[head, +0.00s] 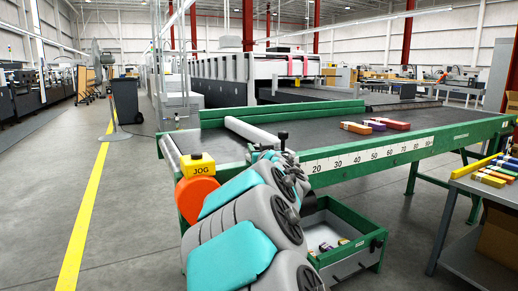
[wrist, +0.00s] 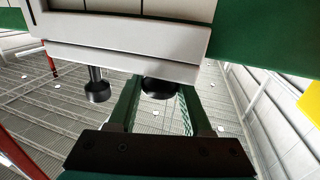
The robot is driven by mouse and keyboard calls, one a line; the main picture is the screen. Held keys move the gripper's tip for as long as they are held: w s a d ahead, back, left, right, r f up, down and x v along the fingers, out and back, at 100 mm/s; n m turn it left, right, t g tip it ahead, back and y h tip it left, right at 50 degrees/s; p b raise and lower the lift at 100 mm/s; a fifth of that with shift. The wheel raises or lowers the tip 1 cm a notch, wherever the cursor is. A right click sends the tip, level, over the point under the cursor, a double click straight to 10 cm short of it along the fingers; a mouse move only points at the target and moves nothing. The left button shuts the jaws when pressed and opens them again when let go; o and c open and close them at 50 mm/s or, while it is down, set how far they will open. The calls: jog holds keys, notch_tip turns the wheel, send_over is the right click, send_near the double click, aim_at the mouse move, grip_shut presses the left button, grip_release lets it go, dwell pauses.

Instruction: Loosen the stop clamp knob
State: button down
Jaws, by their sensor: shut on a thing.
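In the wrist view my gripper (wrist: 160,84) has its two green fingers on either side of a round black knob (wrist: 159,92), shut on it. The knob sits against the edge of a pale grey block (wrist: 125,55), which partly hides its far side. A second black knob (wrist: 97,92) on a thin shaft stands to the left, apart from the fingers. In the head view a black knob (head: 283,135) on a post shows at the ruler's left end. I cannot tell which of the two it is. My arm hides my gripper there.
A numbered ruler (head: 365,156) runs along the green table frame (head: 465,135). A yellow JOG box (head: 202,167) is at the near left corner.

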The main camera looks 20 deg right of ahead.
jog(key=shift+d+n+y+p, duration=0.1)
jog(key=shift+n+y+p, duration=0.25)
jog(key=shift+n+y, duration=0.65)
jog(key=shift+y, duration=0.7)
jog(key=n+y, duration=0.2)
jog(key=y, duration=0.1)
jog(key=n+y, duration=0.2)
jog(key=shift+d+y, duration=0.15)
jog(key=shift+y, duration=0.25)
jog(key=n+g+y, duration=0.2)
jog(key=y, duration=0.1)
jog(key=n+g+y, duration=0.1)
jog(key=n+y, duration=0.1)
jog(key=y, duration=0.1)
jog(key=shift+a+n+g, duration=0.2)
jog(key=shift+n+g, duration=0.1)
jog(key=shift+g, duration=0.1)
jog(key=shift+y, duration=0.3)
jog(key=shift+r+n, duration=0.1)
jog(key=shift+n, duration=0.2)
jog(key=shift+c, duration=1.8)
grip_release()
jog(key=shift+g, duration=0.3)
jog(key=shift+v, duration=3.9)
